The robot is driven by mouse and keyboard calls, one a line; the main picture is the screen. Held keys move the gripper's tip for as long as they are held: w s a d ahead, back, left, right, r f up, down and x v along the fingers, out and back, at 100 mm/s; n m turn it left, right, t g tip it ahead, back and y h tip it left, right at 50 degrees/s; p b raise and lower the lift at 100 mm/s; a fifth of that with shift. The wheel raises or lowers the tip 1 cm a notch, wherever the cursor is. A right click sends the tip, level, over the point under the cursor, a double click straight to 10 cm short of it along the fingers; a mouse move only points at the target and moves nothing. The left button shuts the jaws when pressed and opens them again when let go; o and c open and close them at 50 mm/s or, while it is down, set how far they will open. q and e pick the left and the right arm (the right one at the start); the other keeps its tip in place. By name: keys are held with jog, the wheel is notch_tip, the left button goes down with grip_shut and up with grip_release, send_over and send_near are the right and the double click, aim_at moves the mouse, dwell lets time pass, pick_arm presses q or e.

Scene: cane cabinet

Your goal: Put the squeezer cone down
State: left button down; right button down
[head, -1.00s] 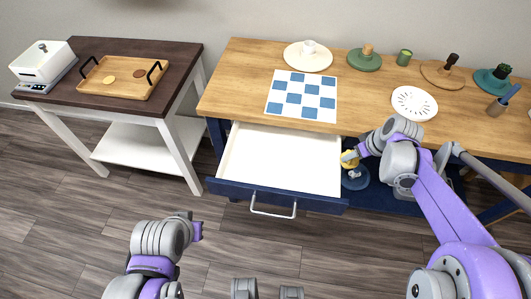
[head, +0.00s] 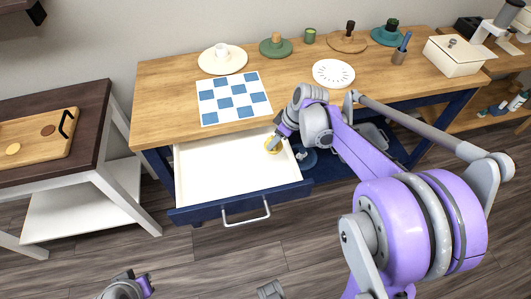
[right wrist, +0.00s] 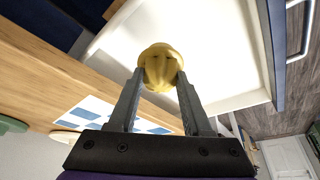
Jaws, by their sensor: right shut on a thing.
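The squeezer cone (head: 271,146) is yellow and ribbed. My right gripper (head: 276,138) is shut on it, at the right side of the open drawer (head: 212,170). In the right wrist view the cone (right wrist: 161,62) sits between the two fingertips, its ribbed side toward the camera, with the drawer's white interior behind it. I cannot tell whether the cone touches the drawer floor. The drawer looks otherwise empty. My left gripper is not in view; only a bit of my left arm shows at the bottom.
A blue checkered mat (head: 234,99), a white plate with dark marks (head: 334,73) and several dishes stand on the wooden tabletop (head: 165,95). A blue round object (head: 306,158) is low beside the drawer's right wall. A tray (head: 40,138) is on the side table. The drawer's left half is free.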

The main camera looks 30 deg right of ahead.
aim_at(275, 152)
notch_tip(275, 152, down, 7)
jog(key=shift+r+b, duration=0.1)
jog(key=shift+b, duration=0.2)
jog(key=shift+f, duration=0.2)
jog(key=shift+c, duration=1.7)
grip_release()
jog(key=shift+r, duration=0.1)
